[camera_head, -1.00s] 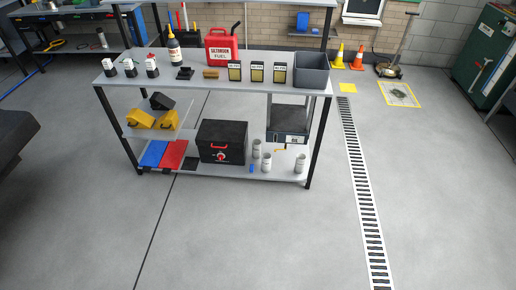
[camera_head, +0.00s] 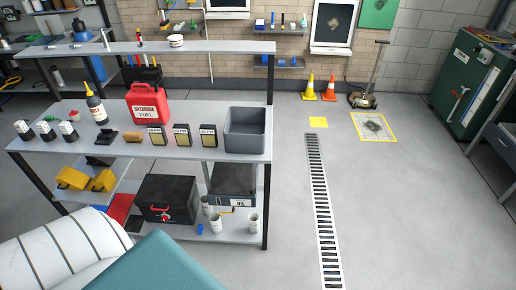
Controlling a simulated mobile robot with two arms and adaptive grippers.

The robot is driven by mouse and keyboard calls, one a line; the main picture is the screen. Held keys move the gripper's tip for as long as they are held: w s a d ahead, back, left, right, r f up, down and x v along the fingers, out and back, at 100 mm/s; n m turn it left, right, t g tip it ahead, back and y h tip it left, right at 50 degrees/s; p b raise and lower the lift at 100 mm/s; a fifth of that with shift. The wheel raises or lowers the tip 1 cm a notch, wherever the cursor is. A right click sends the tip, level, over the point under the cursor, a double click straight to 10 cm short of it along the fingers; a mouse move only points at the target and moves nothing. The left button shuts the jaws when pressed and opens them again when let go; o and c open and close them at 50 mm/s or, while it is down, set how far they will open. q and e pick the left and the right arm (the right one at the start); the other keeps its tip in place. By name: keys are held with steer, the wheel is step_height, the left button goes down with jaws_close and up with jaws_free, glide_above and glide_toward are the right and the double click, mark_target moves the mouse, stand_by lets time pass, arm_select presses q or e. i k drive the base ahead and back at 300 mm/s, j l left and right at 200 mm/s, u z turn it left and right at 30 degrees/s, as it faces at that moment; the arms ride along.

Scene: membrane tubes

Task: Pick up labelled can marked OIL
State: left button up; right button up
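A red can (camera_head: 148,104) with a white label ending in FUEL stands on the workbench top (camera_head: 190,111). A small white label (camera_head: 241,202), which seems to read OIL, sits on the front of a dark grey box-like thing (camera_head: 231,182) under the bench's right end. Several small pale cans (camera_head: 253,223) stand on the bottom shelf; their markings are too small to read. I cannot tell for sure which thing is the labelled OIL can. Neither gripper is in view.
A black toolbox (camera_head: 167,199) is below. White and teal shapes, maybe mine, block the lower left.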

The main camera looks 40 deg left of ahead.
mark_target(207, 210)
steer(key=i+l, duration=0.1)
steer(key=i, duration=0.6)
steer(key=i+l+u, duration=0.1)
steer(key=i, duration=0.65)
steer(key=i+l, duration=0.2)
steer(key=i, duration=0.5)
steer(key=i+j+u, duration=0.35)
steer(key=i, duration=0.4)
steer(key=i+u, duration=0.4)
steer(key=i, duration=0.3)
steer(key=i+l+u, duration=0.2)
steer(key=i+u, duration=0.15)
steer(key=i, duration=0.4)
steer(key=i+j+u, duration=0.1)
steer(key=i+u, duration=0.4)
steer(key=i+l+u, duration=0.15)
steer(key=i+u, duration=0.35)
steer(key=i, duration=0.15)
steer(key=i+l+u, duration=0.45)
steer(key=i, duration=0.15)
steer(key=j, duration=0.1)
